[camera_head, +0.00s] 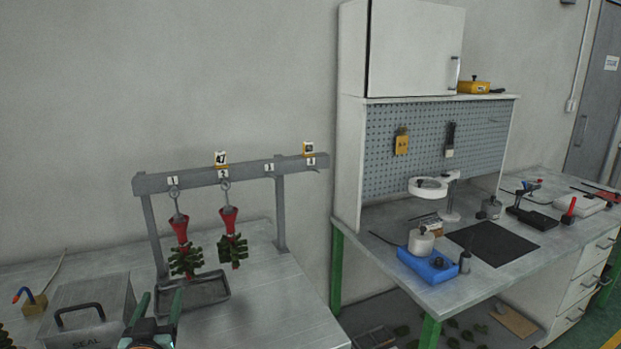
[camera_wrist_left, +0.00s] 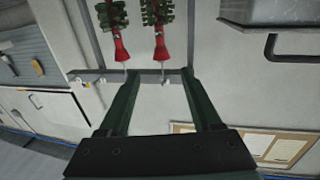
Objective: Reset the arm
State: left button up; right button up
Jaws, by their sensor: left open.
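My left gripper (camera_head: 159,300) is at the bottom of the head view, in front of the metal tray. Its two dark green fingers are apart with nothing between them. In the left wrist view the open gripper (camera_wrist_left: 159,76) points toward the rack bar, and the picture is upside down. Two wax trees, the left one (camera_head: 184,258) and the right one (camera_head: 233,248), hang by red funnel-shaped tops from hooks on the grey rack (camera_head: 250,169). They also show in the left wrist view (camera_wrist_left: 117,40). My right gripper is not in view.
A metal tray (camera_head: 206,291) sits under the trees. A lidded box marked SEAL (camera_head: 88,309) stands at the left. The table (camera_head: 285,305) is clear to the right. A workbench (camera_head: 455,290) with a blue device (camera_head: 428,265) and a ring lamp (camera_head: 428,188) stands further right.

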pick_arm(q)
jog(key=s+d+f+m+g+h, duration=0.1)
jog(key=s+d+f+g+h, duration=0.15)
jog(key=s+f+g, duration=0.75)
jog(key=s+d+f+m+g+h, duration=0.1)
jog(key=s+d+f, duration=0.15)
jog(key=s, duration=0.55)
jog(key=s+d+f+m+g, duration=0.15)
jog(key=s+f, duration=0.25)
jog(key=s, duration=0.4)
jog(key=s+d+f+m+g+h, duration=0.1)
jog(key=s+d+f+g, duration=0.15)
jog(key=s, duration=0.55)
jog(key=w+d+f+t+h, duration=0.1)
jog(key=w+f+t, duration=0.1)
jog(key=f, duration=0.3)
jog(key=w+d+f+t, duration=0.2)
jog(key=w+f+t, duration=0.1)
jog(key=f, duration=0.3)
jog(key=shift+d+f+t+h, duration=0.15)
jog(key=shift+t+h, duration=0.2)
jog(key=shift+t, duration=0.45)
